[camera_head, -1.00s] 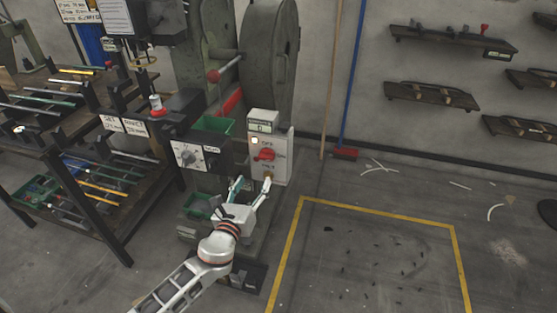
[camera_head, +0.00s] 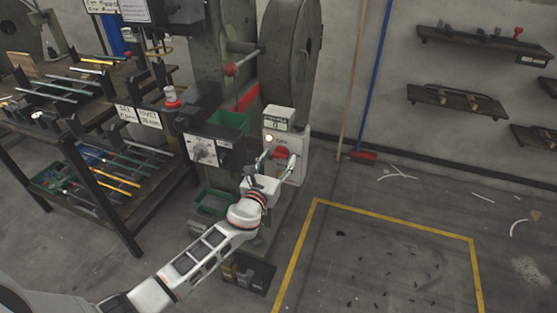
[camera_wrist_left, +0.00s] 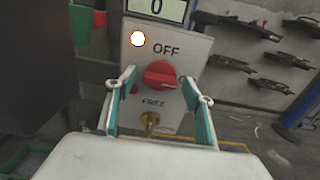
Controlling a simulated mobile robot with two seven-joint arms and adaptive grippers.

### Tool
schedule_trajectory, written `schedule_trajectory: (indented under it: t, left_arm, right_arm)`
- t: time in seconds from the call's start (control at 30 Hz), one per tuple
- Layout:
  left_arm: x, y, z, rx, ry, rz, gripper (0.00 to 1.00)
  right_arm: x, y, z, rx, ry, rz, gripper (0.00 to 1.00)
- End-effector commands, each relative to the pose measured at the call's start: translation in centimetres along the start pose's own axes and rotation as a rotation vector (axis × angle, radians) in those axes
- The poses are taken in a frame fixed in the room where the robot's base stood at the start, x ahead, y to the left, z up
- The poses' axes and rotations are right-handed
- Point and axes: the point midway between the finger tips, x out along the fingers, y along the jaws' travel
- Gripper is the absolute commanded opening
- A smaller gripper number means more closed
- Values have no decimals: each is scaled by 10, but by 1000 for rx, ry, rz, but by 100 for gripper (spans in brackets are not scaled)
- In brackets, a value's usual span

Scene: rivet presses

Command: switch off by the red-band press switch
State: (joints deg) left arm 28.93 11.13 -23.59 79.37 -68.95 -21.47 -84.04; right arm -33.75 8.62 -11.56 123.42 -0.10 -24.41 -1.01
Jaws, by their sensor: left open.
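The press switch is a red rotary knob (camera_wrist_left: 160,75) on a pale grey switch box (camera_head: 299,150). In the left wrist view "OFF" is printed above the knob and "FREE" below it, with a brass key or lock (camera_wrist_left: 150,119) under that. A round white lamp (camera_wrist_left: 138,39) glows at upper left, and a display (camera_wrist_left: 158,8) reads 0. My left gripper (camera_head: 275,162) is open in front of the box. In the left wrist view its fingers (camera_wrist_left: 161,88) stand on either side of the knob, apart from it as far as I can tell. My right gripper is not in view.
A grey control panel with a dial (camera_head: 203,150) and green bins (camera_head: 213,201) stand left of the switch box. A large grey flywheel (camera_head: 290,50) rises behind it. A rack of tools (camera_head: 75,130) is at left. Yellow-taped floor (camera_head: 385,220) at right is clear apart from scraps.

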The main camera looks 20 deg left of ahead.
Motion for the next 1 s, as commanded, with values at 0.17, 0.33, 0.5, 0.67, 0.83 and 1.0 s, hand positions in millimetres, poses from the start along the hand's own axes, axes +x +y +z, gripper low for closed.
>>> schedule_trajectory:
  t: [0.17, 0.33, 0.5, 0.67, 0.83, 1.0]
  left_arm:
    - [0, 0, 1, -1, -1, 0, 53]
    - [0, 0, 0, -1, 0, 0, 14]
    - [0, 0, 0, -2, 0, 0, 14]
    - [0, 0, 0, -24, 0, 0, 14]
    - [-1, -1, -2, -95, 1, -1, 14]
    - [-1, -1, -2, -220, 2, 0, 14]
  right_arm:
    - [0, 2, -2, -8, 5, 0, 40]
    - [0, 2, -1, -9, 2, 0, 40]
    - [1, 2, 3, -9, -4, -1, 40]
    - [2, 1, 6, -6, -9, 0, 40]
    - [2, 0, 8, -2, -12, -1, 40]
    - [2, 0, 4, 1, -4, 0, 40]
